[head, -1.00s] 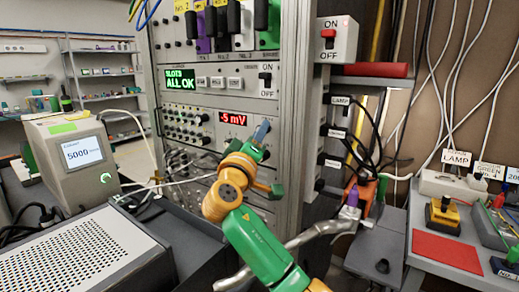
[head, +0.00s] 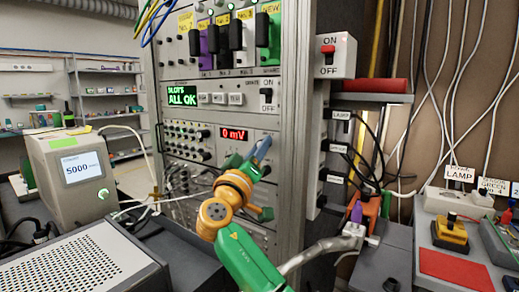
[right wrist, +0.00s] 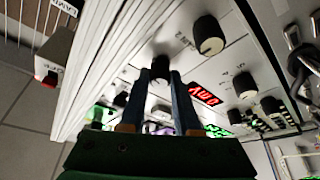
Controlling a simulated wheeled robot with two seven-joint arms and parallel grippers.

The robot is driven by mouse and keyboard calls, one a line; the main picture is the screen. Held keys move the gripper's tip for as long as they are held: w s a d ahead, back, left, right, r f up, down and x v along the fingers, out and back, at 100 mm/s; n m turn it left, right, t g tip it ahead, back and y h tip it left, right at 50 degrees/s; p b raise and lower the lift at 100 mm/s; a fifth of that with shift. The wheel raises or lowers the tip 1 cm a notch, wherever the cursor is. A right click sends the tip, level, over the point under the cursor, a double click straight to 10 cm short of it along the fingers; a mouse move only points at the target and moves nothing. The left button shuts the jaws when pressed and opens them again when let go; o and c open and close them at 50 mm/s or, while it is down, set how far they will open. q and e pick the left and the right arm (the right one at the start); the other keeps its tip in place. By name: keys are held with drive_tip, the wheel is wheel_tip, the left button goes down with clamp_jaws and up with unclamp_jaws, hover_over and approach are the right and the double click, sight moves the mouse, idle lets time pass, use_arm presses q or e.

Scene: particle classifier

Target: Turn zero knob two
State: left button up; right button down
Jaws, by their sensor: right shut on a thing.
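My right gripper (head: 261,148) is at the right side of the panel with the red display (head: 234,134), which reads 0 mV. In the right wrist view the blue fingers of the gripper (right wrist: 160,82) are closed around a small black knob (right wrist: 160,67) on the light panel. The knob's label is not readable, and in the head view the fingers hide the knob. Another black knob (right wrist: 208,35) sits apart from the fingers. The display also shows in the right wrist view (right wrist: 205,94), upside down. My left gripper is not in view.
A crate panel above has a green "ALL OK" display (head: 183,96) and an on/off switch (head: 266,95). A grey instrument (head: 75,175) showing 5000 stands at left. A bench with a red pad (head: 455,268) and a yellow button box (head: 450,232) is at right.

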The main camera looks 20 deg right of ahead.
drive_tip(key=c, duration=1)
unclamp_jaws()
drive_tip(key=shift+s+r, duration=0.1)
drive_tip(key=shift+r, duration=0.3)
drive_tip(key=o, duration=0.3)
drive_tip(key=shift+f, duration=0.1)
drive_tip(key=shift+o, duration=0.4)
drive_tip(key=shift+f, duration=0.15)
drive_tip(key=b+v, duration=0.3)
drive_tip(key=v, duration=0.4)
